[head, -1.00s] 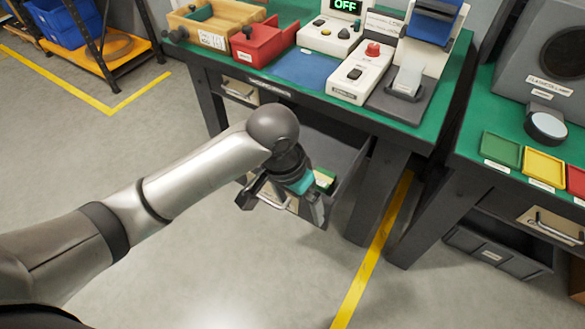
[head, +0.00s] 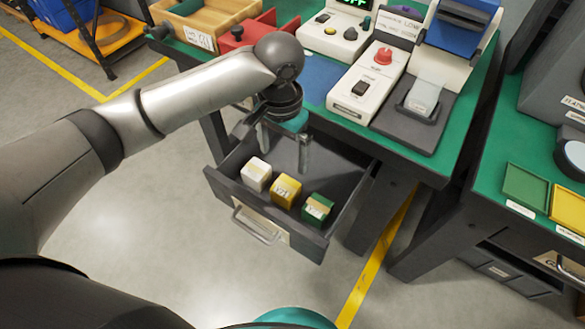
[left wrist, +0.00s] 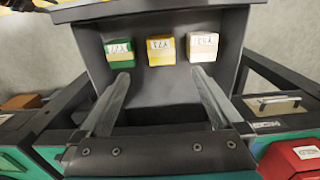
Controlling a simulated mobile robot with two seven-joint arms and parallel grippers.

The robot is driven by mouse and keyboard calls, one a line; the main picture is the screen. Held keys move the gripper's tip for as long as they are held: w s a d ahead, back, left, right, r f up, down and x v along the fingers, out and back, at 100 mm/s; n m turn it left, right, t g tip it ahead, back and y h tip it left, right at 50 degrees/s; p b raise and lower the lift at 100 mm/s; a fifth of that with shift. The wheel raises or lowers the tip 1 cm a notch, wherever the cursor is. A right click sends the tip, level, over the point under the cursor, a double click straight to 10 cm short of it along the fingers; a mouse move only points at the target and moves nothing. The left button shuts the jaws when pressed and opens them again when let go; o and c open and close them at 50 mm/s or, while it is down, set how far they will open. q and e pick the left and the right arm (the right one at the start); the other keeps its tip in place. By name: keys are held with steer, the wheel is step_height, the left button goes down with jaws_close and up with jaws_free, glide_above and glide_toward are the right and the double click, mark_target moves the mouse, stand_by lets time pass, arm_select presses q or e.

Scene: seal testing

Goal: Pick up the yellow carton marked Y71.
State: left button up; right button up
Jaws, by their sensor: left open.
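The yellow carton (head: 286,190) stands in an open dark drawer (head: 222,188) under the green bench, between a white carton (head: 257,174) and a green carton (head: 317,208). In the left wrist view the yellow carton (left wrist: 160,51) is in the middle, with the green carton (left wrist: 119,55) left and the white one (left wrist: 203,46) right. Their labels are small and hard to read. My left gripper (head: 284,152) is open and empty, fingers pointing down over the drawer, behind the cartons and apart from them. Its fingertips (left wrist: 160,76) lie either side of the yellow carton's line. My right gripper is out of view.
The drawer's front wall and handle (head: 258,226) face the open floor. The bench above holds a red bin (head: 247,34), a wooden tray (head: 205,20) and a white control box (head: 370,84). A second bench (head: 490,170) stands at the right.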

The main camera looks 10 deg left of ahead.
arm_select(q)
steer(key=b, duration=0.4)
glide_above(285, 187)
step_height(285, 187, down, 8)
steer(key=shift+r, duration=0.1)
steer(key=shift+f, duration=0.7)
steer(key=shift+f+b, duration=0.9)
steer(key=shift+f, duration=0.25)
steer(key=shift+f+b, duration=0.55)
steer(key=shift+f, duration=0.15)
steer(key=shift+f+b, duration=0.6)
steer(key=shift+f, duration=0.5)
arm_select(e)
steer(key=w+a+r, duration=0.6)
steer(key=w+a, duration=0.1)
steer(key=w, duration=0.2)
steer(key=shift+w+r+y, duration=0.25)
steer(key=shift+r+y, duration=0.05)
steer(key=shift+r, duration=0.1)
arm_select(q)
steer(key=shift+c, duration=0.2)
